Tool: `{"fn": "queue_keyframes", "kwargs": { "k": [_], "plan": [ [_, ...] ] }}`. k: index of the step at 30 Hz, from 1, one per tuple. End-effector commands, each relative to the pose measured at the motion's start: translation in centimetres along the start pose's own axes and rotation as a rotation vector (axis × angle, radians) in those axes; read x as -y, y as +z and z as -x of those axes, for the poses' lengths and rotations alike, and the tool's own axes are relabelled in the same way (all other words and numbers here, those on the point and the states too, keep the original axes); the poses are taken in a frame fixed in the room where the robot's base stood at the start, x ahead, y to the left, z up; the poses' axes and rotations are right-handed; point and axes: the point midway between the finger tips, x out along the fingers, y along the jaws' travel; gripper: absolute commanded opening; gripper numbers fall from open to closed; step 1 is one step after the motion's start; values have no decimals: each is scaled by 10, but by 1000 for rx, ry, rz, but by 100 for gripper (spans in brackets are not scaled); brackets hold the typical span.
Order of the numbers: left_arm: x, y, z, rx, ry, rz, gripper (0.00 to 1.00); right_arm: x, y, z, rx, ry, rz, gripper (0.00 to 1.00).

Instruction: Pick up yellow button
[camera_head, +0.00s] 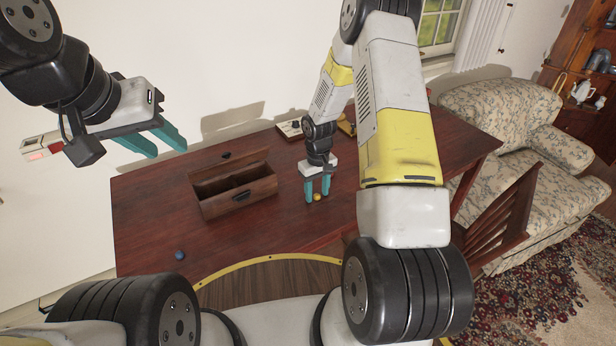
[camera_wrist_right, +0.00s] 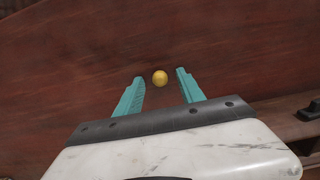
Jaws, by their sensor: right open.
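The yellow button (camera_head: 317,197) is a small round piece lying on the dark red wooden table. In the right wrist view the yellow button (camera_wrist_right: 160,77) shows between and just beyond the fingertips. My right gripper (camera_head: 317,193) is open and points down at the table, with its teal fingers around the button's place. It also shows in the right wrist view (camera_wrist_right: 158,80), with nothing clamped between its fingers. My left gripper (camera_head: 168,145) is open and empty, raised at the left, far from the button.
An open wooden box (camera_head: 236,190) stands on the table (camera_head: 150,222) left of my right gripper. A blue ball (camera_head: 180,255) lies at the table's front left. A small pale box (camera_head: 290,129) sits at the back. A chair (camera_head: 500,215) and floral sofa (camera_head: 510,130) are to the right.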

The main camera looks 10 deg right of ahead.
Motion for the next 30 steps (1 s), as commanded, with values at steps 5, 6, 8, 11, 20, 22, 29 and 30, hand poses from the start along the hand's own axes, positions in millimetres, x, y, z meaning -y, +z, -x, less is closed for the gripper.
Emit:
{"fn": "queue_keyframes", "kwargs": {
  "k": [5,6,8,11,20,22,29,30],
  "plan": [
    [0,0,0,0,0,0,36,0,0,0,0,0,0,44],
    [0,0,0,0,0,0,36,0,0,0,0,0,0,36],
    [0,0,0,0,0,0,36,0,0,0,0,0,0,24],
    [0,0,0,0,0,0,36,0,0,0,0,0,0,5],
    [0,0,0,0,0,0,36,0,0,0,0,0,0,0],
    [0,0,0,0,0,0,36,0,0,1,0,0,0,0],
    [0,0,0,0,0,0,36,0,-1,14,-2,0,0,0],
    [0,0,0,0,0,0,36,0,-1,18,-3,0,0,0]
  ]
}}
